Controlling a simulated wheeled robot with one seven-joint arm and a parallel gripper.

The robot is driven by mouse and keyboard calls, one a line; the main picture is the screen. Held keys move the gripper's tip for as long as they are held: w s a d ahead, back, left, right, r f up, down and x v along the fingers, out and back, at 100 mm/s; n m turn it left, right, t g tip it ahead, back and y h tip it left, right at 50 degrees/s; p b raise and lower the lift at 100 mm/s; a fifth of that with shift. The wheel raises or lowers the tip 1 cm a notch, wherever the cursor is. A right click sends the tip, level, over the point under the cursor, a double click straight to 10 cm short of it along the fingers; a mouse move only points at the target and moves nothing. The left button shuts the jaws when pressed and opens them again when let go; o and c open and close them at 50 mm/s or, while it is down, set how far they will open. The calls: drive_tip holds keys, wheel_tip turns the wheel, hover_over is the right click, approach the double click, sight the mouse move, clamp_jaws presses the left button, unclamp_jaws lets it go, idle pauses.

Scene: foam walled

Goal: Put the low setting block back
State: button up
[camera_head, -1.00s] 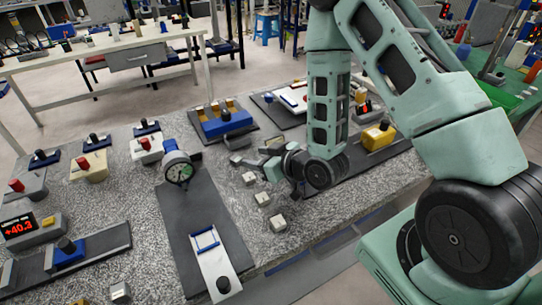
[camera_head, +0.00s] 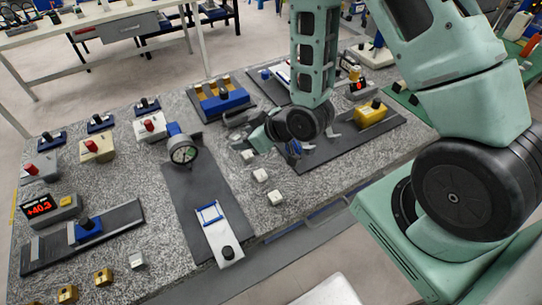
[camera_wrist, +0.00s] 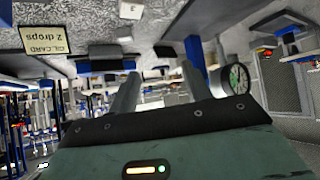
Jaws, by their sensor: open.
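Small pale setting blocks lie on the grey granite table (camera_head: 305,205). They form a short row, with a near block (camera_head: 275,198), a middle block (camera_head: 260,175) and a far block (camera_head: 248,156). Another small block (camera_head: 137,260) stands apart at the front left. I cannot tell which one is the low block; their markings are too small. My gripper (camera_head: 238,129) is open beyond the row, pointing left, low over the table. In the wrist view its two fingers (camera_wrist: 158,80) are apart with nothing between them. A pale marked block (camera_wrist: 130,9) shows at that view's top edge.
A dial gauge (camera_head: 184,153) stands on a dark mat left of my gripper, with a white-and-blue plate (camera_head: 222,238) in front. A blue holder (camera_head: 223,102) stands behind; a yellow block (camera_head: 371,114) is right. A display (camera_head: 41,208) and brass blocks (camera_head: 103,276) are left.

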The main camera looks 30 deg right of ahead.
drive_tip(key=s+a+r+n+g+h, duration=0.1)
drive_tip(key=s+a+r+g+h, duration=0.1)
drive_tip(key=s+a+r+g, duration=0.5)
drive_tip(key=s+r+h, duration=0.1)
drive_tip(key=s+r, duration=0.4)
drive_tip(key=s, duration=0.2)
drive_tip(key=s+d+r+g+h, duration=0.1)
drive_tip(key=s+r, duration=0.4)
drive_tip(key=s, duration=0.3)
drive_tip(key=shift+s+d+r+n+g+h, duration=0.15)
drive_tip(key=shift+s+r+n+g+h, duration=0.1)
drive_tip(key=shift+r+n+g+h, duration=0.05)
drive_tip(key=shift+f, duration=0.15)
wheel_tip(320, 180, down, 2)
drive_tip(key=shift+b, duration=1.15)
